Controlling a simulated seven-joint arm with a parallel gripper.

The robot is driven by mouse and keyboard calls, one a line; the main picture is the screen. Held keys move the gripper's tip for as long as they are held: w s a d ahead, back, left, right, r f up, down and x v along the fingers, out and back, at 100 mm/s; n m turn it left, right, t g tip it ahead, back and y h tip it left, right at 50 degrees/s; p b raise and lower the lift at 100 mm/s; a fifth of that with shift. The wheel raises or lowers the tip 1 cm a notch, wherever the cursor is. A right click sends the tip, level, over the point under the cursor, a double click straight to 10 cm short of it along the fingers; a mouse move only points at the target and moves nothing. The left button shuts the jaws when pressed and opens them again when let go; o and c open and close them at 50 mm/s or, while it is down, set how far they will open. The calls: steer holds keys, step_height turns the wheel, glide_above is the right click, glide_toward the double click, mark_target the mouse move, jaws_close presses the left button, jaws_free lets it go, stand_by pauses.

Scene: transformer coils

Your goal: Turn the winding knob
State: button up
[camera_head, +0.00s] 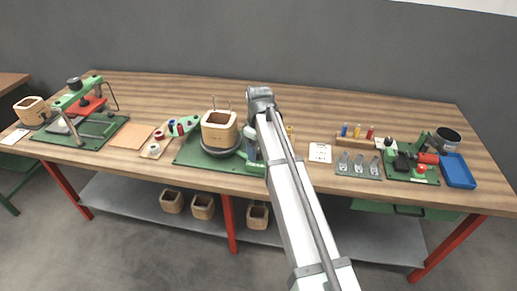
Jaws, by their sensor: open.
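The winding stand has a green base (192,156) at the middle of the bench. A tan, open-topped square coil former (219,130) stands upright on its dark round turntable (222,152), with thin wire posts rising behind it. I cannot make out the winding knob for certain; my arm covers the right part of the stand. My gripper (251,150) is small and partly hidden by my arm, just right of the former and low over the stand. Its jaws are open. I cannot tell whether it touches anything there.
A green press (84,105) with a black top knob stands at left, beside a brown board (131,135). A green fixture (412,165) and blue tray (457,170) are at right. The bench's back strip is clear.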

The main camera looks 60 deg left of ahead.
steer(key=c, duration=1.1)
steer(key=shift+o, duration=0.2)
steer(key=m, duration=0.5)
steer(key=shift+m, duration=0.4)
steer(key=m, duration=0.5)
steer(key=shift+a+m, duration=0.1)
steer(key=shift+m, duration=0.3)
steer(key=o, duration=1.1)
steer(key=shift+c, duration=0.2)
